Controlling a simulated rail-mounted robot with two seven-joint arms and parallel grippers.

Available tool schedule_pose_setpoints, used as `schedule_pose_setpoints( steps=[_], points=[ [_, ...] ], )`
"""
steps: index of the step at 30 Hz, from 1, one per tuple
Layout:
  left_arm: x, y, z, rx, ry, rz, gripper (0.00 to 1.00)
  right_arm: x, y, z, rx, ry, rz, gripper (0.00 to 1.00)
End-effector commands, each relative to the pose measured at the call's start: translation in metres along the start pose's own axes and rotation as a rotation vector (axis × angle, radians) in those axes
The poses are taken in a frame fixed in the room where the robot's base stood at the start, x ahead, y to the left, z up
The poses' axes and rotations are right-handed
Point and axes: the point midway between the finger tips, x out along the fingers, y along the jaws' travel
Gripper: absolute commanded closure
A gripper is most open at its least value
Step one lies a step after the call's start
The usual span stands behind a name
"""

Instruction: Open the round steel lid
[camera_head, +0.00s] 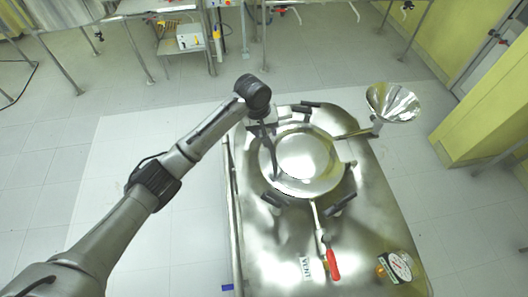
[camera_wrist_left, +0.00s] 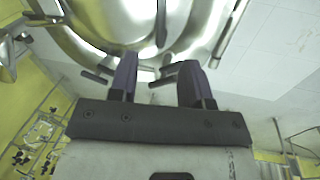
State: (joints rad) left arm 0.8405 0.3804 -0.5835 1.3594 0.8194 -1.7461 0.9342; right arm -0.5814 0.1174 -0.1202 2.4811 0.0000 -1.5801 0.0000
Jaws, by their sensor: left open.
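The round steel lid (camera_head: 308,158) lies on top of the steel vessel (camera_head: 285,240) and looks closed. My left arm reaches in from the left. My left gripper (camera_head: 268,150) is at the lid's left edge, seen from above and partly hidden by its wrist. In the left wrist view, the two dark fingers of the gripper (camera_wrist_left: 155,78) are apart, with nothing clearly held between them. The shiny lid and vessel top (camera_wrist_left: 120,20) fill the upper part of that view. Whether the fingers touch the rim is unclear. My right gripper is not in view.
Black clamp handles (camera_head: 342,205) stand around the lid. A red-handled valve (camera_head: 332,264) and a gauge (camera_head: 398,266) are in front of it. A steel funnel (camera_head: 393,102) stands at the right. A yellow wall block (camera_head: 478,125) is farther right. The floor left of the vessel is clear.

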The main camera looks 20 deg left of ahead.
Motion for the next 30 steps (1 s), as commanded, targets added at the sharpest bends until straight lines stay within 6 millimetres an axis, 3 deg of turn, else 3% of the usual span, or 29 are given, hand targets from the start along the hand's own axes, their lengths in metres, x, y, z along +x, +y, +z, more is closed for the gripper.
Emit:
schedule_pose_setpoints(
  steps=[6, 11, 24, 30],
  points=[
    [0.002, -0.001, 0.001, -0.129, -0.002, -0.006, 0.56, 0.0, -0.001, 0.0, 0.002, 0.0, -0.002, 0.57],
    [0.017, -0.001, 0.001, -0.148, -0.003, -0.007, 0.56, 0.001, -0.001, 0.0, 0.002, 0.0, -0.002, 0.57],
    [0.097, -0.002, 0.001, -0.145, -0.002, -0.008, 0.56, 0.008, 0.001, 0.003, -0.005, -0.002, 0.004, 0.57],
    [0.122, -0.002, 0.001, -0.145, -0.001, -0.007, 0.56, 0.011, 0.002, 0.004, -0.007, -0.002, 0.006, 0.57]
  ],
)
